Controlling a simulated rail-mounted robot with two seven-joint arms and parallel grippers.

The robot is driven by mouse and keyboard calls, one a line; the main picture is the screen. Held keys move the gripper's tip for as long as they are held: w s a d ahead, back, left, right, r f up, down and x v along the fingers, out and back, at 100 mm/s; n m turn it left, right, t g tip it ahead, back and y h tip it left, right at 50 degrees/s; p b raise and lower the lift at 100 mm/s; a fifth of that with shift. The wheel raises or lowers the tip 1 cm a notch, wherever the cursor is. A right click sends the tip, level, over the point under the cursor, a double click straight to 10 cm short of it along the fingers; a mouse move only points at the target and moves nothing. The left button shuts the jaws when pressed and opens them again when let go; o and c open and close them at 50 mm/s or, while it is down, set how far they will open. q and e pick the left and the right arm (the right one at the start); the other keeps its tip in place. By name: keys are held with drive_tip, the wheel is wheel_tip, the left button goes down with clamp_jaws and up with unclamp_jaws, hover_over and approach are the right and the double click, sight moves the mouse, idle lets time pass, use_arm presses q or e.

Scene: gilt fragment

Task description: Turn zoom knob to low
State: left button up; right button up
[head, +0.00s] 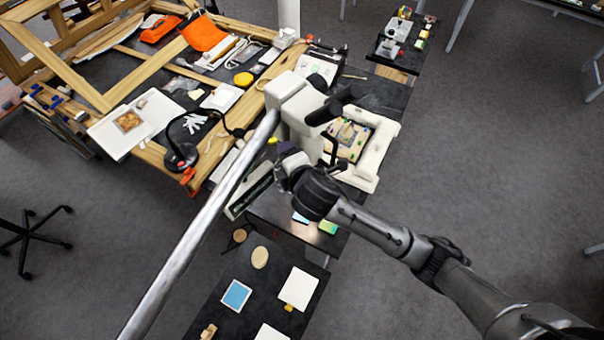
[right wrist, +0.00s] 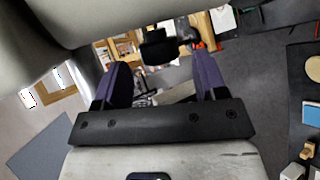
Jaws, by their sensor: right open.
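The white microscope (head: 290,98) with black eyepieces (head: 335,105) stands at the centre of the head view. My right gripper (head: 285,150) is just below the microscope head, and its arm comes in from the lower right. In the right wrist view its two purple fingers (right wrist: 160,66) are apart, with nothing held between them. A dark knob-like part (right wrist: 157,47) shows between and beyond the fingertips, apart from them. I cannot tell for sure that it is the zoom knob, nor read its setting. My left gripper is not in view.
A long silver pole (head: 205,220) runs from the microscope to the lower left. A white padded tray (head: 368,175) holding a wooden piece is right of the microscope. A wooden frame (head: 65,70) and cluttered worktop lie left. A dark table (head: 262,290) with pads is in front. Floor at right is clear.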

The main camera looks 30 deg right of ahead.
drive_tip(key=b+v, duration=0.2)
drive_tip(key=v, duration=1)
idle(0.3)
drive_tip(key=s+d+f+m+g, duration=0.3)
drive_tip(key=s+f+m, duration=0.5)
drive_tip(key=s+f, duration=0.3)
drive_tip(key=s+d+f+m+g+y, duration=0.1)
drive_tip(key=s+d+f+m+g, duration=0.2)
drive_tip(key=s+f+m+g, duration=0.3)
drive_tip(key=s+f+m, duration=0.2)
drive_tip(key=s+f, duration=0.3)
drive_tip(key=shift+s+f+m, duration=0.2)
drive_tip(key=shift+s+m, duration=0.15)
drive_tip(key=shift+m, duration=0.05)
